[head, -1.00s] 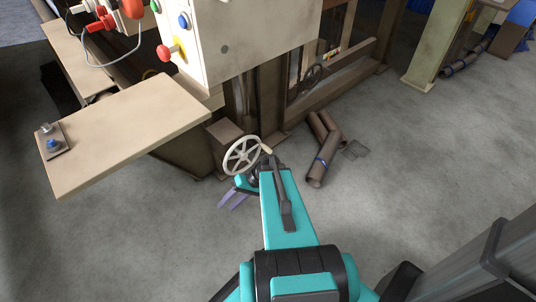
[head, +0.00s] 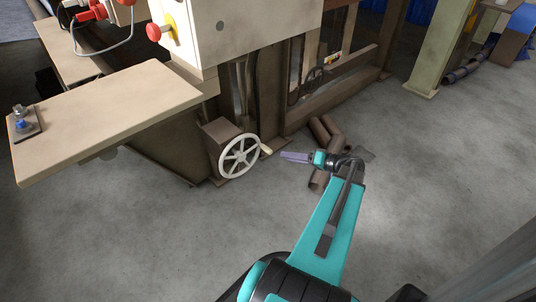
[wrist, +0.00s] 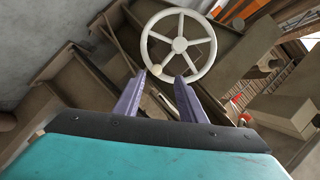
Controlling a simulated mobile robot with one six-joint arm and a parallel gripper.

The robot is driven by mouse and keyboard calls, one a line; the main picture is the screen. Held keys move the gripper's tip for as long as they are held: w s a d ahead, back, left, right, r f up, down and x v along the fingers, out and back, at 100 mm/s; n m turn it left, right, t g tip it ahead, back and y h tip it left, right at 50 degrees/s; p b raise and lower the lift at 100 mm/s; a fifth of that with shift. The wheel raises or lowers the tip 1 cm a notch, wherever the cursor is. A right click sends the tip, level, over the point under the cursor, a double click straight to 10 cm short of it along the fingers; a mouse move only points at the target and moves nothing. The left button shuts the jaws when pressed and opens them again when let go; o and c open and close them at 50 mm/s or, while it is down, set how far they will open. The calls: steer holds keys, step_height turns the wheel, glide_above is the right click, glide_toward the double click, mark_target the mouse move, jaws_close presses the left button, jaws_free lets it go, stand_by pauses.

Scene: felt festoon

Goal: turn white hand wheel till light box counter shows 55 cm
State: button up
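The white hand wheel (head: 239,156) has several spokes and stands upright on a brown housing low on the machine. Its cream handle (head: 266,150) sticks out at the right of the rim. My gripper (head: 284,156) is just right of the handle, purple fingers pointing at it. In the wrist view the wheel (wrist: 179,46) is ahead of my gripper (wrist: 160,78), whose fingers are apart. The handle's end (wrist: 158,71) appears between the fingertips; I see no grip on it. No counter reading is visible in either view.
A beige tabletop (head: 105,115) juts out at the left, below a pale cabinet with a red knob (head: 154,32). Brown pipes (head: 319,179) lie on the floor behind my gripper. The grey floor (head: 150,240) in front is clear.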

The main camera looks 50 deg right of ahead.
mark_target(266, 149)
steer(key=shift+s+d+r+t, duration=0.3)
steer(key=shift+s+d, duration=0.25)
steer(key=shift+d, duration=0.2)
steer(key=shift+w, duration=0.1)
steer(key=b+x, duration=0.4)
steer(key=x, duration=0.8)
steer(key=shift+d+f, duration=0.1)
steer(key=shift+f, duration=0.1)
steer(key=shift+w+f, duration=0.1)
steer(key=shift+w, duration=0.7)
